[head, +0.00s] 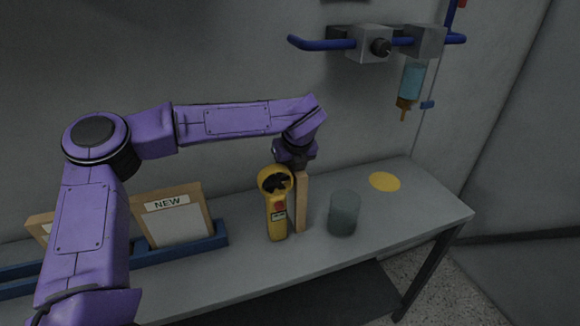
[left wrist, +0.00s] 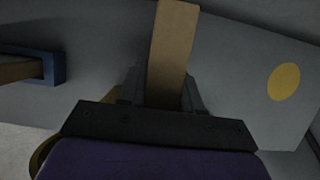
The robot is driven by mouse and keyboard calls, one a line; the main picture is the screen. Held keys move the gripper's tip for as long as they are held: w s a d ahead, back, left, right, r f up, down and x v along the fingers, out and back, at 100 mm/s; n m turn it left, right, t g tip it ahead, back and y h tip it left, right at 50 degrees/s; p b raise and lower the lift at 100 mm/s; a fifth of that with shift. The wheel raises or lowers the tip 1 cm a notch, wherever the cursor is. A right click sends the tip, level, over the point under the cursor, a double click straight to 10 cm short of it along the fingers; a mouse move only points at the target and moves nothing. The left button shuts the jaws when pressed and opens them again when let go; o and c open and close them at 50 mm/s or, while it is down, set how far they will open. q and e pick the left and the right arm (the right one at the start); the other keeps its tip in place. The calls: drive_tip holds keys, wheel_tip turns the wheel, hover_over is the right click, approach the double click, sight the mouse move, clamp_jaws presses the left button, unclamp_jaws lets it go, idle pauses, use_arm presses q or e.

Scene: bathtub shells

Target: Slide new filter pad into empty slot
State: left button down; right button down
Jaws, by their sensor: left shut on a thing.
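My left gripper (head: 296,163) points down over the bench and is shut on a tan-framed filter pad (head: 302,203), seen edge-on and upright. In the left wrist view the same pad (left wrist: 173,55) stands between the two dark fingers (left wrist: 160,92). Its face and any label are hidden. Another tan-framed pad marked NEW (head: 172,216) stands in a blue rack (head: 180,251) to the left. Part of a further tan frame (head: 40,228) shows behind my arm. I cannot tell whether the held pad's lower edge touches the bench. My right gripper is not in view.
A yellow handheld device (head: 277,208) stands close to the left of the held pad. A grey cylinder cup (head: 344,213) is just to its right. A yellow disc (head: 384,181) lies on the grey bench (head: 420,205). A blue wall rail (head: 325,44) is above.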

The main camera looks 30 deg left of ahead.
use_arm(q)
drive_tip(key=c, duration=1.2)
unclamp_jaws()
drive_tip(key=o, duration=0.4)
